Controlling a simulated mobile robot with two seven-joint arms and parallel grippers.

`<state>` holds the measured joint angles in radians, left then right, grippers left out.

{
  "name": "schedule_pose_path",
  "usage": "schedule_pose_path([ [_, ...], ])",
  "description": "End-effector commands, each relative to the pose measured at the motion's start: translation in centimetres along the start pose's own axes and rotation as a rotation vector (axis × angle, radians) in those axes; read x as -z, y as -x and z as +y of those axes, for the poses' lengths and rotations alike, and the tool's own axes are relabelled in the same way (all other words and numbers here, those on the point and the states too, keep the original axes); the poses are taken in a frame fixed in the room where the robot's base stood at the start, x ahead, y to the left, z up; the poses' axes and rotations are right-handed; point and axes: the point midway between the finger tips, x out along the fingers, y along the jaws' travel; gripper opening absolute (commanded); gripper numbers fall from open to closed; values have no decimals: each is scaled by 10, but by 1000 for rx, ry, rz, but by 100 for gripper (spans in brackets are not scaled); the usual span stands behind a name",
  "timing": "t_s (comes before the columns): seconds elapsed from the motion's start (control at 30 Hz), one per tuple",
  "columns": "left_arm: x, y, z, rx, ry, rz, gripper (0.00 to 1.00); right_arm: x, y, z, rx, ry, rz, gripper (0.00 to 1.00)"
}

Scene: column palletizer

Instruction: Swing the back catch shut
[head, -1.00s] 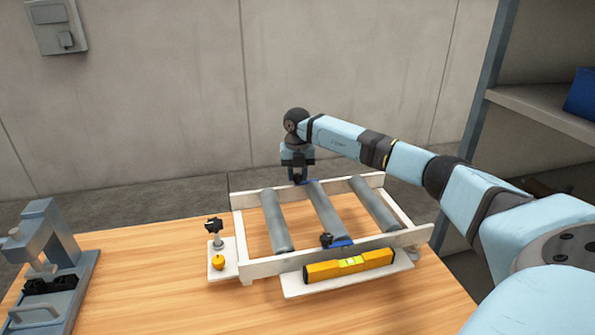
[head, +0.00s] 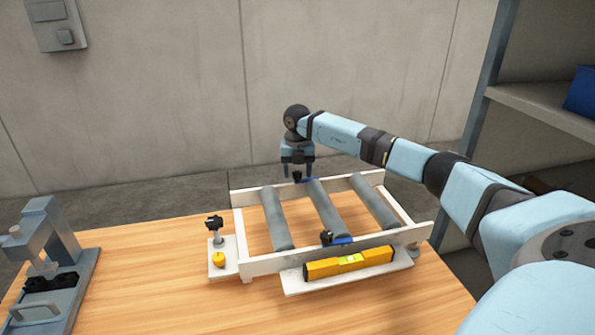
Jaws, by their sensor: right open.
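A white frame (head: 262,265) holds grey rollers, the middle roller (head: 329,210) among them. At the far end of the middle roller is the back catch (head: 306,181), a small blue piece by the back rail, partly hidden by my right gripper. A blue front catch (head: 342,241) with a black knob (head: 326,237) sits at the near end of that roller. My right gripper (head: 297,176) points down at the back catch, its fingers apart on either side of a dark piece there. I cannot tell whether it touches the catch. My left gripper is out of view.
A yellow level (head: 322,269) lies on a white ledge at the frame's front. A black knob (head: 214,223) and a yellow knob (head: 218,260) stand on a plate at its left. A grey clamp device (head: 50,240) stands at far left. Wood table (head: 150,265) is clear between.

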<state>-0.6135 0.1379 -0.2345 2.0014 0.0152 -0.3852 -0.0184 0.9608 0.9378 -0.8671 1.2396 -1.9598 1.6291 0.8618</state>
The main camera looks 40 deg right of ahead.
Motion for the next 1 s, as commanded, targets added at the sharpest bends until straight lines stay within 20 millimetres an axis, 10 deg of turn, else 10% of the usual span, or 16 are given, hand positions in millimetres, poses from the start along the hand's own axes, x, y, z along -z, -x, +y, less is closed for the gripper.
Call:
schedule_pose_path([
  [0.6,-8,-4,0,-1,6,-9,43,-1,117,0,-3,-1,-4,57],
  [1.0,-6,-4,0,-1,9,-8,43,0,137,0,-1,-1,-1,57],
])
